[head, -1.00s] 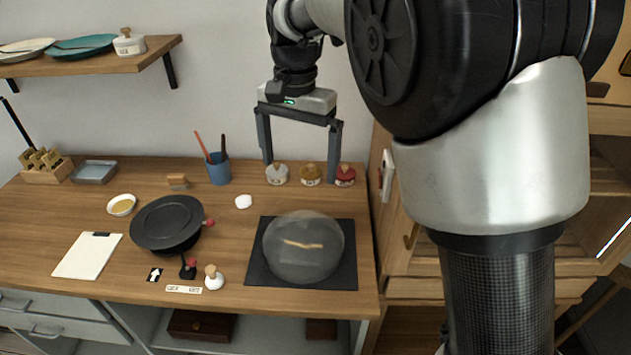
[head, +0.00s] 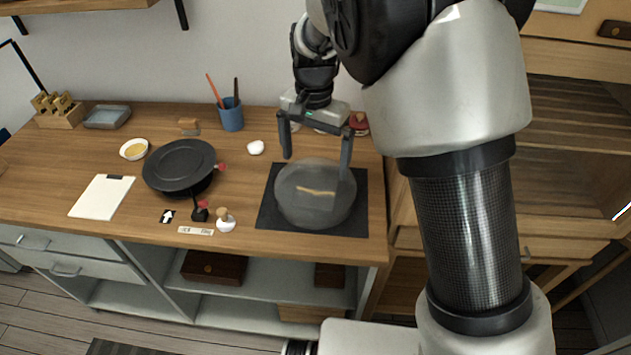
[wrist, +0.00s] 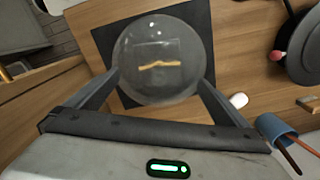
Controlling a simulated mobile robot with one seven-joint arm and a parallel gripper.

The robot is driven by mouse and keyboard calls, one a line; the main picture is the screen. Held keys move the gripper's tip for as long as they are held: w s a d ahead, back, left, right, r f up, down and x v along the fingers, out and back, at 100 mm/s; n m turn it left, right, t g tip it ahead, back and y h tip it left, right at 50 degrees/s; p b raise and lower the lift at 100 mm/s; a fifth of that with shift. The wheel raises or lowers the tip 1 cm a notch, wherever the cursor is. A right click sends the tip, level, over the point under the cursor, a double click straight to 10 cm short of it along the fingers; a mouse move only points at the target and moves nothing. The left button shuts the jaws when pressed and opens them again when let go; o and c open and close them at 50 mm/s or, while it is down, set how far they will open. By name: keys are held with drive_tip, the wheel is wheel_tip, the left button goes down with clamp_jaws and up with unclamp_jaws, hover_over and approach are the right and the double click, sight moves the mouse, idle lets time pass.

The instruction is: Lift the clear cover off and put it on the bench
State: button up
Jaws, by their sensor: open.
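The clear cover (head: 316,208) is a see-through dome on a dark square mat (head: 271,212) on the wooden bench (head: 110,227). A gold seam line shows through it. The cover also shows in the wrist view (wrist: 163,84), large and between the finger lines. My gripper (head: 314,162) is open and empty, with its fingers pointing down just above and behind the cover. In the wrist view my gripper (wrist: 158,90) has one finger on each side of the dome; I cannot tell whether they touch it.
Left of the mat stand a black round turntable (head: 178,168), a small white lump (head: 255,147), a white-based stamp (head: 225,222) and a white pad (head: 101,196). A blue cup (head: 231,115) with tools stands behind.

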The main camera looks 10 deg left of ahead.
sight(315, 166)
wheel_tip(315, 166, down, 3)
drive_tip(key=shift+d+f, duration=0.1)
drive_tip(key=shift+c, duration=0.4)
